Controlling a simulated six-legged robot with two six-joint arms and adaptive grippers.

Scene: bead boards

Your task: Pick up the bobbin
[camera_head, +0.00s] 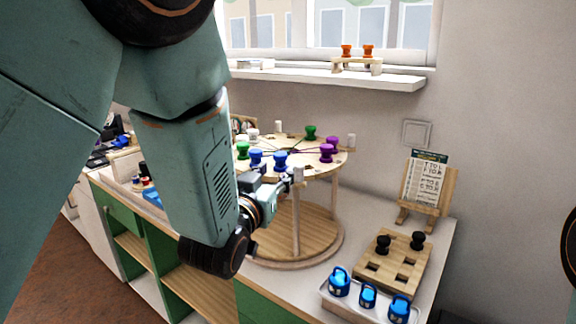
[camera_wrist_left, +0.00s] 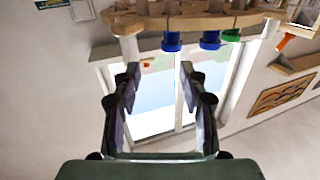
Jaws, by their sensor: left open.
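Several spool-shaped bobbins stand around a round wooden disc (camera_head: 318,165) on posts. Two blue bobbins, one left (camera_head: 255,158) and one right (camera_head: 280,160), are at its near edge. A green bobbin (camera_head: 242,150) is beside them, another green one (camera_head: 310,132) is at the back, and purple ones (camera_head: 326,152) are at the right. My left gripper (camera_head: 296,178) is just below and in front of the near edge, beside the blue bobbins. In the left wrist view my left gripper (camera_wrist_left: 160,76) is open with nothing between its fingers; blue bobbins (camera_wrist_left: 210,40) show beyond the fingertips.
The disc stands on a round wooden base (camera_head: 295,245) on a counter.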

